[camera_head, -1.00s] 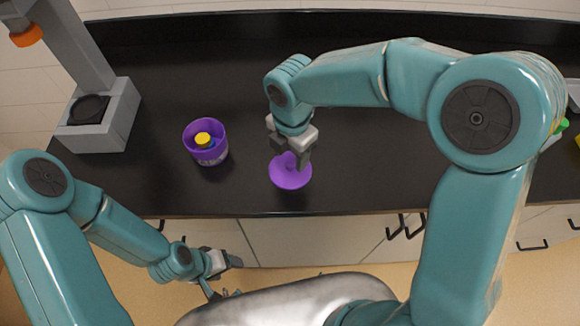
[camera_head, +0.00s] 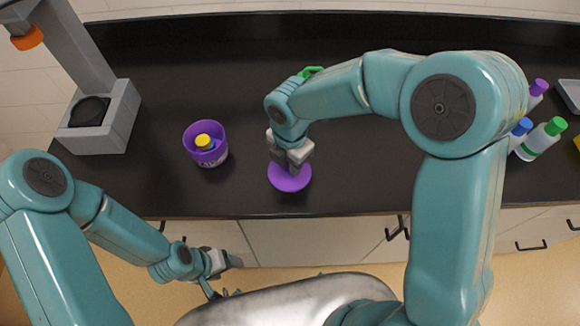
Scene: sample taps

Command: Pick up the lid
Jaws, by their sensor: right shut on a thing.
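The purple round lid (camera_head: 290,181) is at the front of the black counter, near its edge. My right gripper (camera_head: 292,166) is over it with its fingers pointing down, shut on the middle of the lid; the fingers hide the part they grip. I cannot tell whether the lid touches the counter. An open purple tub (camera_head: 219,158) with a yellow-capped item (camera_head: 203,141) and something blue inside stands to the left. My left gripper (camera_head: 232,262) is low in front of the counter, away from the lid; its fingers are too small to read.
A grey stand (camera_head: 112,120) with a dark round plate is at the left. Bottles with green (camera_head: 555,126), blue and purple caps stand at the right, beside a pale tray (camera_head: 570,92). A green thing (camera_head: 312,72) shows partly behind my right arm.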

